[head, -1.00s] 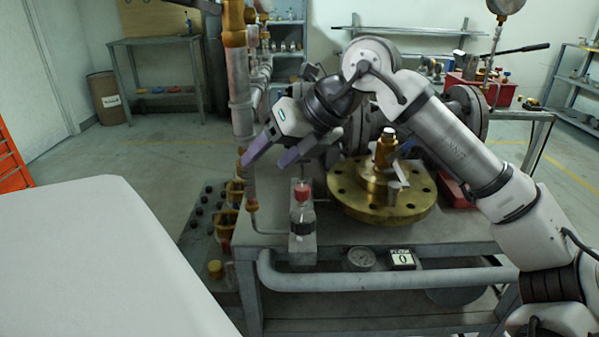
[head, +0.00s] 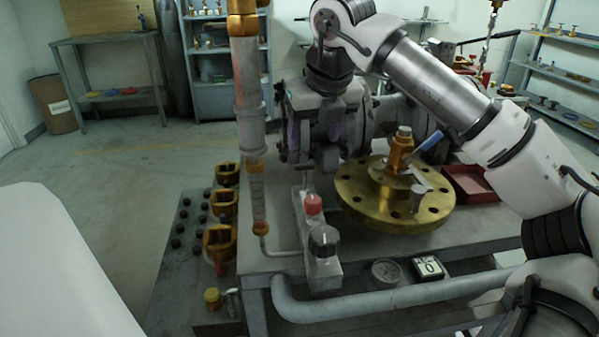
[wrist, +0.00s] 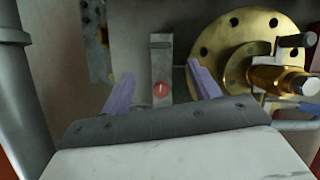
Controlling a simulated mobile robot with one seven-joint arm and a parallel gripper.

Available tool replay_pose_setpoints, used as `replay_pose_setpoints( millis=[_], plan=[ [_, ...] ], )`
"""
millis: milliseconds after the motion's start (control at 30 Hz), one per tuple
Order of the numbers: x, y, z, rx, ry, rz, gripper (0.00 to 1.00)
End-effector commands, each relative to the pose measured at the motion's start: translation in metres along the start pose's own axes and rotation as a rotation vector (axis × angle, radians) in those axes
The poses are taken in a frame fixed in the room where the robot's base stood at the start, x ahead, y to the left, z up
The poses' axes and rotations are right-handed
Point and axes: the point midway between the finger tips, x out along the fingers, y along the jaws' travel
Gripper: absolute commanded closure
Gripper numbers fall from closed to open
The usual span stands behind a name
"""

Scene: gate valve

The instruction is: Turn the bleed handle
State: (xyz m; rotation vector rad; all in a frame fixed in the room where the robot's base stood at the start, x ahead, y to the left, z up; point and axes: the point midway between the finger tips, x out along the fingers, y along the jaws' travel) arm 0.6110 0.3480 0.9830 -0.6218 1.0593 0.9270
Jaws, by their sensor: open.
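A grey manifold block (head: 318,262) stands on the bench's left front, with a red knob (head: 313,204), a black knob (head: 323,241) and a small T-shaped handle (head: 305,168) at its far end. A brass valve (head: 401,150) with a blue lever (head: 430,139) stands on a round brass flange to the right. I cannot tell which of these is the bleed handle. My gripper (head: 312,142) points down, open and empty, above the block's far end. In the wrist view my gripper (wrist: 161,88) has its purple fingers apart, with the block and red knob (wrist: 160,88) seen between them.
A vertical pipe (head: 248,90) stands close left of my gripper. The brass flange (head: 365,205) is close on the right, with a red tray (head: 472,184) beyond. A gauge (head: 386,271) and a small display (head: 429,268) sit at the front edge.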

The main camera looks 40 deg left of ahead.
Motion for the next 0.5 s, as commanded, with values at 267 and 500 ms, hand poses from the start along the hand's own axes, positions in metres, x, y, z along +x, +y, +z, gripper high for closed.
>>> replay_pose_setpoints(
  millis=[267,500],
  plan=[
    [0.058,0.001,-0.001,-0.001,0.003,0.006,0.39],
    [0.103,0.002,-0.001,-0.001,0.002,0.005,0.39]
  ],
)
